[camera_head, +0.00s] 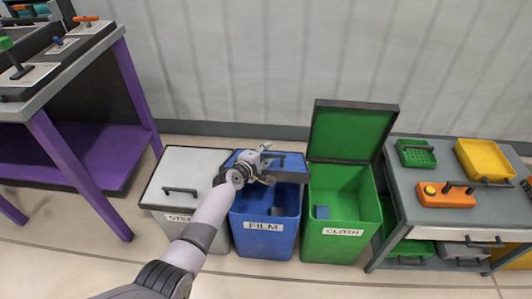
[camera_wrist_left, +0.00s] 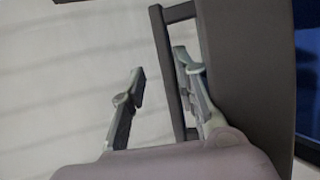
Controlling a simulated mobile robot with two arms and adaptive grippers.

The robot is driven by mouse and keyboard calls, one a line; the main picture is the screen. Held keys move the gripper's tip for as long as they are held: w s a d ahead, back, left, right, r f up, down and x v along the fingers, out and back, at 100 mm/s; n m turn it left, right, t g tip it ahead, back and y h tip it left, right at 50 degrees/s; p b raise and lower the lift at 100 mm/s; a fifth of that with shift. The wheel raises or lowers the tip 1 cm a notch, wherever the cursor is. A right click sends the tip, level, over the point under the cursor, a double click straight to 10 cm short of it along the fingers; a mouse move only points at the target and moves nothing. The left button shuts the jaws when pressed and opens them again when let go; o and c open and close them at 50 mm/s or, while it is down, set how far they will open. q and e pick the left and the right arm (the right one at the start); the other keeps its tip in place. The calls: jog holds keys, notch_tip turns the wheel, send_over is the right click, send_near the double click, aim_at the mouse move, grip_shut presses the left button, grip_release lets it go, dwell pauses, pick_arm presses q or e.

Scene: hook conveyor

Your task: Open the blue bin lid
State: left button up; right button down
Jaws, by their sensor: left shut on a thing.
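The blue bin (camera_head: 262,246), labelled FILM, stands between a grey bin and a green bin. Its lid (camera_head: 291,161) is partly raised, tilted, with the dark front edge lifted off the rim and a gap showing the inside. My left gripper (camera_head: 268,166) is at the lid's handle. In the left wrist view, the dark handle bar (camera_wrist_left: 167,70) runs between the two fingers of my left gripper (camera_wrist_left: 158,72), one finger lying between bar and lid. The lid's dark surface (camera_wrist_left: 245,70) fills the right side there. My right gripper is out of view.
The grey bin (camera_head: 211,160) on the left has its lid shut. The green bin (camera_head: 338,247), labelled CLOTH, has its lid (camera_head: 351,132) standing open. A grey table (camera_head: 455,220) with trays is at the right. A purple-legged bench (camera_head: 78,184) is at the left. A wall stands behind.

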pick_arm(q)
jog(key=shift+s, duration=0.35)
jog(key=v, duration=1.1)
jog(key=shift+a+r, duration=0.2)
jog(key=shift+s, duration=0.1)
